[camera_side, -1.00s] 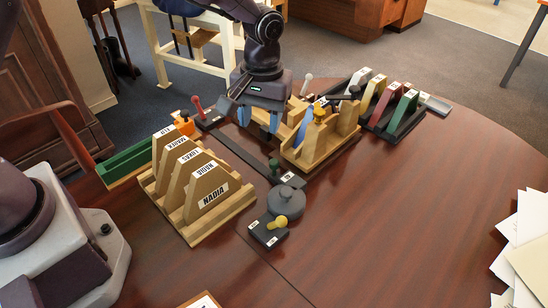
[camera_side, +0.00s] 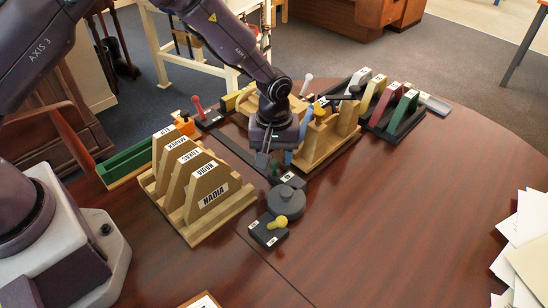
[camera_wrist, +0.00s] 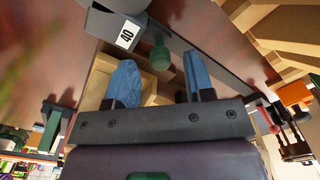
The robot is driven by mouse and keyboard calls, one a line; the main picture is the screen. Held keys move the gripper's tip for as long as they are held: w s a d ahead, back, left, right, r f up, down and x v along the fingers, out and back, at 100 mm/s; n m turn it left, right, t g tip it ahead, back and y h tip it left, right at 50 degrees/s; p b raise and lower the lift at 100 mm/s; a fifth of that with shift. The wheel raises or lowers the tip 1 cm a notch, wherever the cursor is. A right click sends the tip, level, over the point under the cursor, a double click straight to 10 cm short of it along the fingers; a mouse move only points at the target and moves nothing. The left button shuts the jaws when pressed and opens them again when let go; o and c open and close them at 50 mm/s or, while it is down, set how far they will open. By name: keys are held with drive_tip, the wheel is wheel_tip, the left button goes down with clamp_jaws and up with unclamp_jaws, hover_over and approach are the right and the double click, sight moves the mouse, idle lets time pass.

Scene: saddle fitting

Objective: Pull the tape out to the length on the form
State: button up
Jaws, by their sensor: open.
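The grey round tape case (camera_side: 287,203) stands on the table in the side view, with a small tag reading 40 at its near end in the wrist view (camera_wrist: 126,36). A green knob (camera_side: 274,168) sits beside the case, by the end of a dark flat strip (camera_side: 236,149). In the wrist view the green knob (camera_wrist: 159,54) shows ahead of and between my blue fingertips. My gripper (camera_wrist: 160,78) is open and empty, and the fingers look apart from the knob. In the side view my gripper (camera_side: 274,154) is just above the knob, its fingers partly hidden.
A wooden rack (camera_side: 165,203) with name-labelled boards stands left of the strip. A wooden stand (camera_side: 325,145) is close on the right. A dark block with a yellow knob (camera_side: 268,231) is in front. A card (camera_side: 203,300) is cut off at the bottom edge.

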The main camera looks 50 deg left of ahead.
drive_tip(key=shift+f, duration=0.7)
clamp_jaws()
hover_over(243, 153)
unclamp_jaws()
